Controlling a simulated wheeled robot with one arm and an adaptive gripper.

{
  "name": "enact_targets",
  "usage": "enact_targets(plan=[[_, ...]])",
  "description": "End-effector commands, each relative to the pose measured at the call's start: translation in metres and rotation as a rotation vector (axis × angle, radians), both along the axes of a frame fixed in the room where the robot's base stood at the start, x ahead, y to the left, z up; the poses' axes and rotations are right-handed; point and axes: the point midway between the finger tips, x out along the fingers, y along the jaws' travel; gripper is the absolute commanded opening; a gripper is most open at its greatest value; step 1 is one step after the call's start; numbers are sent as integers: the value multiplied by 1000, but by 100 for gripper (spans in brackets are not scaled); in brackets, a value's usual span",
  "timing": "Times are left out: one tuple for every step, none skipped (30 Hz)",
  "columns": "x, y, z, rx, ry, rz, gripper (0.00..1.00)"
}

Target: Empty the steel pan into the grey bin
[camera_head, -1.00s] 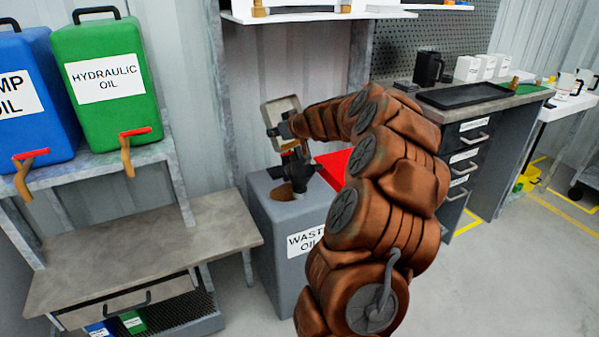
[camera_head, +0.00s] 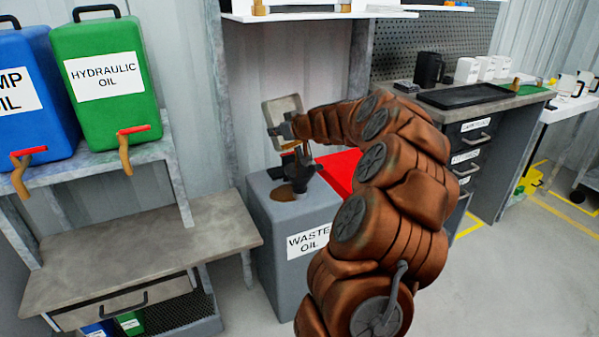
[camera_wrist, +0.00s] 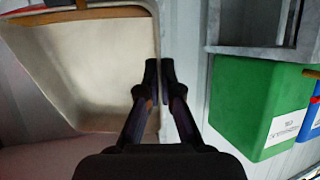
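The steel pan (camera_head: 285,107) stands steeply tilted above the grey bin (camera_head: 275,232), which is labelled "WASTE OIL". In the wrist view the pan's pale inner face (camera_wrist: 105,65) fills the left side, with a brown band along its upper edge. My gripper (camera_wrist: 160,75) has its dark fingers close together at the pan's edge, shut on it. A brown round patch (camera_head: 285,193) shows on top of the bin. Dark parts just above the bin partly hide its top. I cannot tell whether anything is pouring.
A red panel (camera_head: 336,168) stands at the back of the bin, partly behind my arm. A shelf at left holds green (camera_head: 105,75) and blue (camera_head: 32,100) oil containers with taps. A low bench (camera_head: 140,245) lies left of the bin. A workbench with a black tray (camera_head: 465,96) is at right.

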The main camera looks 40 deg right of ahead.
Motion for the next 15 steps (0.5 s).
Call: enact_targets(plan=[[0,0,0,-1,-4,0,0],[0,0,0,-1,-6,-1,0],[-1,0,0,-1,-8,-1,0],[-1,0,0,-1,-10,-1,0],[-1,0,0,-1,-11,-1,0],[-1,0,0,-1,-14,-1,0],[-1,0,0,-1,-15,-1,0],[-1,0,0,-1,-17,-1,0],[-2,0,0,0,-20,-1,0],[-2,-1,1,-1,-21,-2,0],[-2,-1,1,0,-23,-1,0],[-2,-1,1,-1,-26,-2,0],[-2,-1,1,-1,-27,-2,0],[-2,-1,1,-1,-29,-2,0],[-2,-1,1,-1,-32,-2,0]])
